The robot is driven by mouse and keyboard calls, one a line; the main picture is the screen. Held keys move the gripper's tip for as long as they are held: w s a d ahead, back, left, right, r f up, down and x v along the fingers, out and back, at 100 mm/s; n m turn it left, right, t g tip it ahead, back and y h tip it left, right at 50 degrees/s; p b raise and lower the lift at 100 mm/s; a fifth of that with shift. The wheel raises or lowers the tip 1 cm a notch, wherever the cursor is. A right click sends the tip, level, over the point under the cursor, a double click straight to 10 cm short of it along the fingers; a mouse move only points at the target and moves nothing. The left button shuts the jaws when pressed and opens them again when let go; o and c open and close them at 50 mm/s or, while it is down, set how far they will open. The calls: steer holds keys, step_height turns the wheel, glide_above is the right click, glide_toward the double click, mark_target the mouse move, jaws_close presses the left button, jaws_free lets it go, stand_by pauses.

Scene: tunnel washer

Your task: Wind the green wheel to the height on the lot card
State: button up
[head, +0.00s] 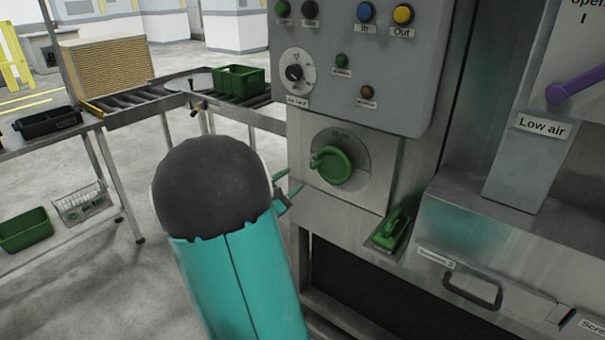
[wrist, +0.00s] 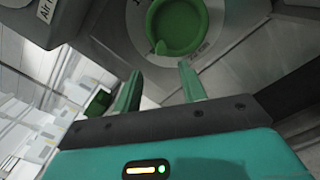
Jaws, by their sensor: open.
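The green wheel (head: 333,165) is mounted on a round grey dial plate on the steel machine front, below the control panel. A small knob sticks out at its left side. The plate's markings are too small to read. In the wrist view the wheel (wrist: 180,26) is at the top centre, beyond the fingertips. My gripper (head: 297,182) is just left of the wheel, partly hidden behind my arm. In the wrist view my gripper (wrist: 160,80) has its two green fingers apart, nothing between them, and not around the wheel. I cannot make out a lot card.
The control panel (head: 350,100) with buttons and a dial juts out above the wheel. A green-handled tool (head: 391,231) sits on a ledge to the lower right. A drawer handle (head: 472,292) protrudes further right. A roller conveyor with a green crate (head: 238,82) stands behind left.

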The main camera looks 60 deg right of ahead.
steer(key=shift+w+a, duration=0.15)
steer(key=shift+a, duration=0.8)
steer(key=shift+w+a, duration=0.15)
steer(key=shift+a, duration=0.75)
steer(key=s+a+r+m+t+y, duration=0.1)
steer(key=a+m+t+y, duration=0.3)
steer(key=a, duration=1.8)
steer(key=s+a+r+m+t+y, duration=0.1)
steer(key=s+a+m+t+y, duration=0.2)
steer(key=a+y, duration=1)
steer(key=a+m+t, duration=0.1)
steer(key=a+m, duration=0.1)
steer(key=a, duration=0.7)
steer(key=shift+s+a+r+y, duration=0.15)
steer(key=shift+r+y, duration=0.2)
steer(key=shift+y, duration=0.05)
steer(key=shift+c, duration=0.5)
steer(key=shift+d+m, duration=0.2)
steer(key=shift+m, duration=0.1)
